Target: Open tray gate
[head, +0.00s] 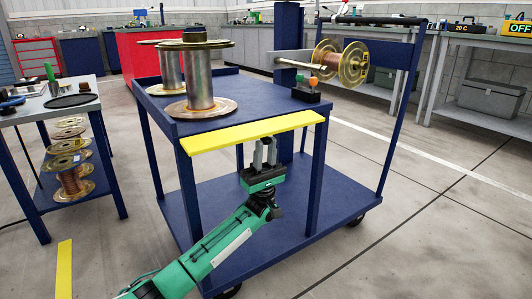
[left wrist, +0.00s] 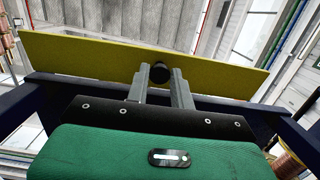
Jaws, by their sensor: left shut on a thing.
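The yellow tray gate (head: 250,132) runs along the front edge of the blue cart's top tray (head: 262,98). I cannot tell its exact tilt. A dark round knob (left wrist: 161,73) stands out from the gate's face, which also shows as a wide board in the left wrist view (left wrist: 85,55). My left gripper (head: 265,144) points up at the gate from below and in front. Its two grey fingers (left wrist: 160,80) are shut on the knob, one on each side. The gripper hides part of the gate's middle in the left wrist view. My right gripper is not in view.
Large metal spools (head: 200,85) stand on the tray behind the gate. A copper-wound spool (head: 340,62) hangs on a bar at the right, above a small black block with coloured knobs (head: 306,91). A side table (head: 30,112) stands left. The floor in front is clear.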

